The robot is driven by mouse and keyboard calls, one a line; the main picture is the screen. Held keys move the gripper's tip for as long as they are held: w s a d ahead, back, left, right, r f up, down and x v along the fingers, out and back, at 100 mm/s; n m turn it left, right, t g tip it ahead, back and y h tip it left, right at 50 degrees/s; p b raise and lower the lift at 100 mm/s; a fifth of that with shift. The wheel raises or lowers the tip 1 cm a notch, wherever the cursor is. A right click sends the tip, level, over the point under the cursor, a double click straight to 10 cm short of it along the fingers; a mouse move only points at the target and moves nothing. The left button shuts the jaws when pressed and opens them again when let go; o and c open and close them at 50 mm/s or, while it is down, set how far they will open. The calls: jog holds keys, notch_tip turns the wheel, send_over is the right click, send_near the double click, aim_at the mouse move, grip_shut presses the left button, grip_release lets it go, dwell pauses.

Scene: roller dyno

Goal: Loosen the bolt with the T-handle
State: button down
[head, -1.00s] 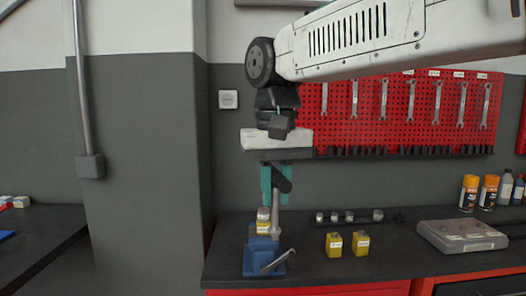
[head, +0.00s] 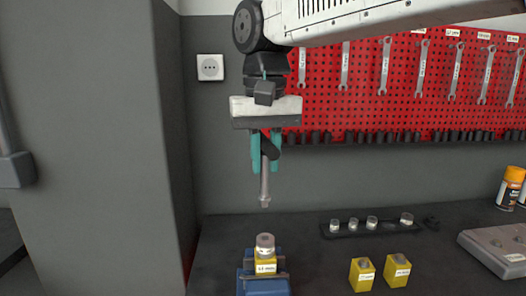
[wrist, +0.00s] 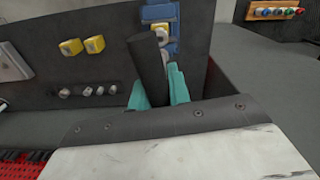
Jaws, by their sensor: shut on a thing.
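My gripper (head: 265,168) has teal fingers shut on the black handle of the T-handle (head: 265,186). Its metal shaft hangs down, roughly upright, with the tip free. In the head view, the tip is above the round silver head of the bolt (head: 265,241), with a clear gap; I cannot tell the alignment in depth. The bolt sits in a labelled yellow block (head: 265,266) held in a blue vise (head: 264,287). In the wrist view, the dark handle (wrist: 148,68) stands between the fingers (wrist: 158,98) and hides part of the vise (wrist: 161,12) and block.
Two yellow blocks (head: 380,272) stand to the right on the dark bench (head: 310,260). A black rail with several sockets (head: 372,224) lies behind them. A grey plate (head: 495,246) is at far right. A red wrench board (head: 400,90) hangs behind my arm.

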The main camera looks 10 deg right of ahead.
aim_at(264, 197)
jog(key=m, duration=0.2)
jog(key=f+m, duration=0.1)
jog(key=m, duration=0.4)
jog(key=f+m, duration=0.1)
jog(key=m, duration=0.1)
jog(key=shift+m, duration=0.4)
jog(key=m, duration=0.4)
jog(key=shift+f+m, duration=0.3)
jog(key=shift+f, duration=0.1)
jog(key=m, duration=0.2)
jog(key=f+m, duration=0.1)
jog(key=m, duration=0.2)
jog(key=shift+f, duration=1.1)
jog(key=shift+a+f, duration=0.1)
jog(key=shift+a, duration=0.05)
jog(key=shift+f, duration=1)
